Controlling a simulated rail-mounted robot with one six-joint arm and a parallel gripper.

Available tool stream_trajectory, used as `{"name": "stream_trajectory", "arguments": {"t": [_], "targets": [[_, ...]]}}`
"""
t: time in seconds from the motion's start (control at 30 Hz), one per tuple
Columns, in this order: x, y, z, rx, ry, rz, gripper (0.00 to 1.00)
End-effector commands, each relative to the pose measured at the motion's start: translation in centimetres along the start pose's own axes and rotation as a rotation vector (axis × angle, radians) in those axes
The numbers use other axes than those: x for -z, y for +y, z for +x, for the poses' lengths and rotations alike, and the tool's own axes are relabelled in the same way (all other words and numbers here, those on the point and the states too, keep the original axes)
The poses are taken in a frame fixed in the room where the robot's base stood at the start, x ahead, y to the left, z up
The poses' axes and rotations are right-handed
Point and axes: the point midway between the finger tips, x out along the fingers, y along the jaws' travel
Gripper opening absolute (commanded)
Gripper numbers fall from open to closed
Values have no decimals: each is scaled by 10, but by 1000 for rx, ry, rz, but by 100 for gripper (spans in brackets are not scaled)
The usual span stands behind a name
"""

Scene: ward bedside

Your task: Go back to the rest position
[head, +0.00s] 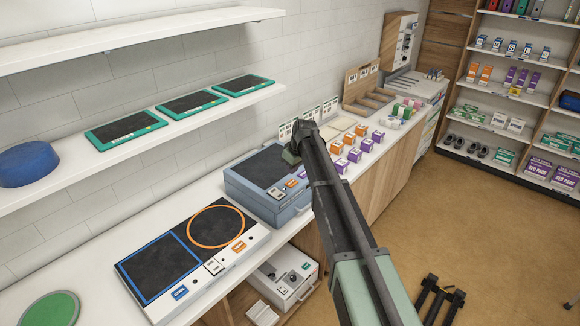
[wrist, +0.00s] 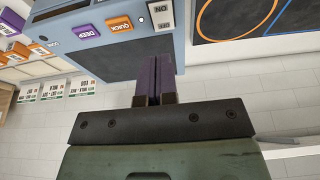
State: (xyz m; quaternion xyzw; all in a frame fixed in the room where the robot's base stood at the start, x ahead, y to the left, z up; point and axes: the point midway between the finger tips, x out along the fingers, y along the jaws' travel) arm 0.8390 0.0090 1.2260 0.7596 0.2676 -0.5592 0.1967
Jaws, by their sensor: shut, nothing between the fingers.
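My gripper (wrist: 156,68) is shut, its two purple fingers side by side with nothing between them. In the wrist view the fingers reach over the dark panel of a blue-grey box-shaped device (wrist: 190,15). I cannot tell whether they touch it. The device (head: 262,205) carries a white switch (wrist: 160,14), an orange QUICK button (wrist: 119,24) and a purple DEEP button (wrist: 87,30).
A white unit (head: 150,308) with a blue square and an orange ring stands left of the device. Small orange and purple boxes (head: 354,155) stand to its right. A wall shelf (head: 110,165) holds green-rimmed trays and a blue round object (head: 28,165). The floor (head: 470,215) at right is mostly open.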

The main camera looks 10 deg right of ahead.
Motion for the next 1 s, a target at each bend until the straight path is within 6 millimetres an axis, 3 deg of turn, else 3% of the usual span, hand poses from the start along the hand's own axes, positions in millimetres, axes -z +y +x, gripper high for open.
{"name": "stream_trajectory", "arguments": {"t": [0.2, 0.27, 0.37, 0.5, 0.6, 0.7, 0.77, 1.0], "targets": [[-1, -1, 1, 3, -5, 46, 0], [-14, -9, -2, 6, -36, 146, 0], [-83, -57, -3, -4, -110, 334, 0], [-204, -139, 26, -47, -212, 560, 0], [-281, -190, 47, -83, -266, 662, 0], [-335, -224, 69, -104, -293, 684, 0], [-348, -234, 79, -106, -293, 679, 0], [-344, -232, 80, -105, -292, 674, 0]]}}
